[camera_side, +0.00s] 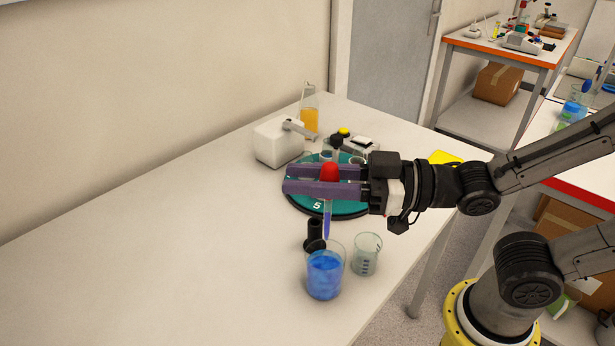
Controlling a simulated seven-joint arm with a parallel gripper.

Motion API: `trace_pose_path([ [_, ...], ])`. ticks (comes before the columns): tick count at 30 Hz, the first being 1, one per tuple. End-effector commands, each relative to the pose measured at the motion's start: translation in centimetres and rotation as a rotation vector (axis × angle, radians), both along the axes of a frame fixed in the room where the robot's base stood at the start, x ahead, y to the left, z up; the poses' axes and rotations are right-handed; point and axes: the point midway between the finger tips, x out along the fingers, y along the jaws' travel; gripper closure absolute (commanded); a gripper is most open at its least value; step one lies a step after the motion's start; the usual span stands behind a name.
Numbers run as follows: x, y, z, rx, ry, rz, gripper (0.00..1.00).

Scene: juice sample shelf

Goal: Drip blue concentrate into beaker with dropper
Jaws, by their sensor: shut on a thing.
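My gripper (325,180) has two purple fingers and is shut on the red bulb of the dropper (327,215). The dropper hangs upright, its clear stem holding blue liquid. Its tip is above and behind the beakers, near a small black stand (315,235). A beaker of blue liquid (324,275) stands at the front of the table. A clear beaker with markings (366,256) stands just right of it and looks empty. I cannot tell the tip's exact height above the table.
A round teal tray (298,201) marked 5 lies under the gripper with small vessels at its back. Behind it stand a white device (277,143) and a bottle of orange liquid (309,118). The white table (170,250) is clear on the left. A yellow item (444,157) lies at the right edge.

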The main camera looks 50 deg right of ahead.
Motion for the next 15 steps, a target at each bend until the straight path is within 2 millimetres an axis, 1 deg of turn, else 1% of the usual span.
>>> trace_pose_path([
  [3,-1.3,0.9,0.4,-0.001,-0.003,0.078,0.91],
  [6,-2.1,0.8,0.6,-0.001,-0.002,0.126,0.91],
  [11,-3.0,-0.5,0.4,0.000,-0.003,0.170,0.91],
  [15,-3.6,-2.1,-0.4,0.001,0.001,0.172,0.91],
])
